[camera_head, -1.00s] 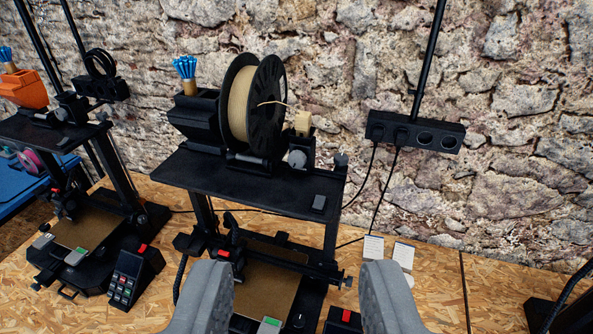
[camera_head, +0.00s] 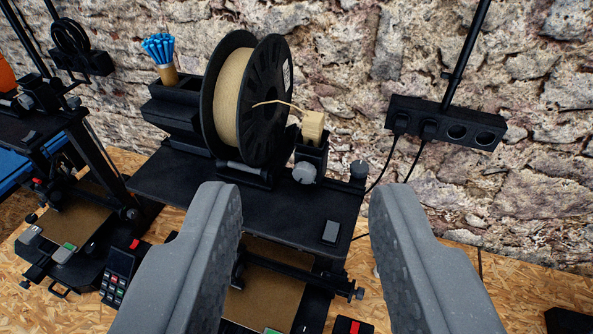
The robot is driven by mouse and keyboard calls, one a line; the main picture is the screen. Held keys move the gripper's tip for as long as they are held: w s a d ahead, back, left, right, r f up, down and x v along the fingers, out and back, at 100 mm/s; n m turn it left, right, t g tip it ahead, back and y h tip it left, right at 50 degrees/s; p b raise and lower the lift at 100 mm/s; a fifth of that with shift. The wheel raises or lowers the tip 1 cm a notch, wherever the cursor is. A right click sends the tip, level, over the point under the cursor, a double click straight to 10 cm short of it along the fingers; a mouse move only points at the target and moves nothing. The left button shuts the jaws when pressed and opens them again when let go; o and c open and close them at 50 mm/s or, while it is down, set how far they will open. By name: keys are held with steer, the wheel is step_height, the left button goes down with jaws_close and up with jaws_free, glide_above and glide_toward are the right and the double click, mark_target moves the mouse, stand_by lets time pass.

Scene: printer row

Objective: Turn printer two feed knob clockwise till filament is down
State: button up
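The printer in the middle has a black top shelf (camera_head: 290,212) carrying a spool of tan filament (camera_head: 240,98). A tan filament strand runs from the spool to a tan block (camera_head: 312,124) on a black feeder. A grey round knob (camera_head: 304,172) sits on the front of this feeder. A smaller dark knob (camera_head: 359,172) stands at the shelf's right end. My gripper (camera_head: 302,205) is open and empty, its two grey fingers apart in front of the shelf. The knob shows between and beyond the fingertips, not touched. No number on the printer can be read.
A second printer (camera_head: 75,225) stands at the left. A power strip (camera_head: 445,122) with two plugged cables hangs at the right before the stone wall. The printer bed (camera_head: 265,295) lies below the shelf.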

steer(key=o, duration=0.3)
steer(key=shift+o, duration=0.2)
steer(key=w+a+f+n+t+y+p, duration=0.1)
steer(key=w+a+f+t+y+p, duration=0.15)
steer(key=w+a, duration=0.55)
steer(key=m+g+h+p, duration=0.1)
steer(key=m+h+p, duration=0.3)
steer(key=h, duration=0.5)
glide_toward(302, 178)
steer(key=x, duration=0.7)
steer(key=shift+w, duration=0.1)
steer(key=shift+w+d, duration=0.25)
steer(key=shift+w, duration=0.25)
steer(key=shift+c, duration=0.3)
steer(key=c, duration=0.9)
